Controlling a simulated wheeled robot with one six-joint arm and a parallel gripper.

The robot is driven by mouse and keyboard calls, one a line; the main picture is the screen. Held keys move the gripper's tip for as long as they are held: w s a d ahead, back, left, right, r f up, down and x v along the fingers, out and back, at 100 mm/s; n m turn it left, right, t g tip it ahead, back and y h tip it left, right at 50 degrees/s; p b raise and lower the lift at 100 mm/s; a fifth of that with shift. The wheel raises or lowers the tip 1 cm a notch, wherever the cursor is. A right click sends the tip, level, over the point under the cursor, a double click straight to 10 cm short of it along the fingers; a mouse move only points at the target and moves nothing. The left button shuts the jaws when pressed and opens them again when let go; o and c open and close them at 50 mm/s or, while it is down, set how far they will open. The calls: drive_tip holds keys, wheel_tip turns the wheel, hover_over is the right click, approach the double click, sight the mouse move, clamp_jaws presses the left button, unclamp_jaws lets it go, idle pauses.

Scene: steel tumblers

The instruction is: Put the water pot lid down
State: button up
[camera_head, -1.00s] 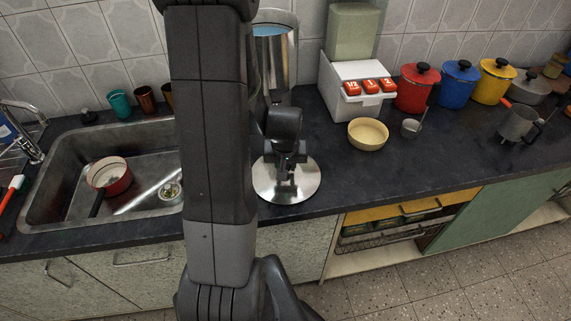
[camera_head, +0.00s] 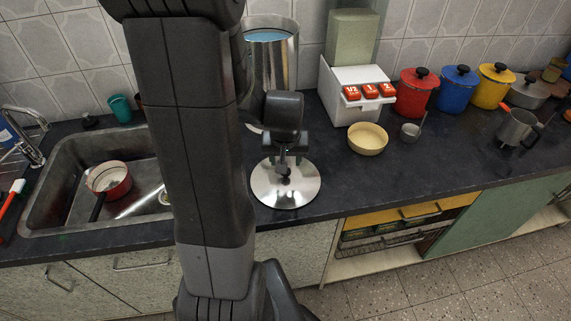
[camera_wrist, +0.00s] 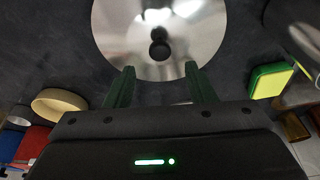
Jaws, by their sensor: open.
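The water pot lid (camera_head: 300,192) is a round shiny steel disc with a small dark knob. It lies flat on the dark counter near the front edge. It also shows in the wrist view (camera_wrist: 188,30), its knob a little beyond the fingertips. My gripper (camera_head: 285,160) is open and empty behind and just above the lid. In the wrist view my gripper (camera_wrist: 158,72) has its two green fingers apart, with nothing between them. The tall steel water pot (camera_head: 283,62) stands uncovered behind, with blue water visible at its top. My arm hides part of it.
A cream bowl (camera_head: 367,140) and a small steel cup (camera_head: 409,132) stand to the right. A white box (camera_head: 345,105) with red tags is behind them. The sink (camera_head: 60,205) with a red pan (camera_head: 118,183) is at left. Counter right of the lid is clear.

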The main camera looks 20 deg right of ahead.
drive_tip(key=shift+v, duration=2.8)
